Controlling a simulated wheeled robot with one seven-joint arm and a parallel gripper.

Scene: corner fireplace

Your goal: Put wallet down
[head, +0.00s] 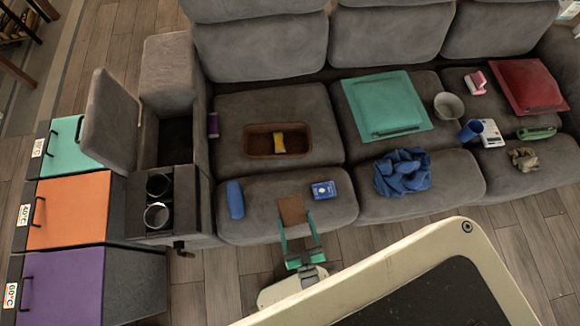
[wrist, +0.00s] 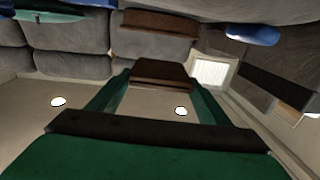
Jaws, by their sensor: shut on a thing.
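The brown wallet (head: 291,209) is held between the green fingers of my gripper (head: 296,219), at the front edge of the sofa's left seat. It also shows in the wrist view (wrist: 162,74), gripped between the fingertips. My gripper is shut on it. In the head view the wallet overlaps the seat's front part; I cannot tell whether it touches the cushion.
A brown tray (head: 251,147) with a yellow item (head: 279,142) lies behind on the seat. A blue box (head: 323,190) is right of the wallet, a blue cylinder (head: 235,199) left. Crumpled blue cloth (head: 402,174) lies further right. Bare seat lies between cylinder and wallet.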

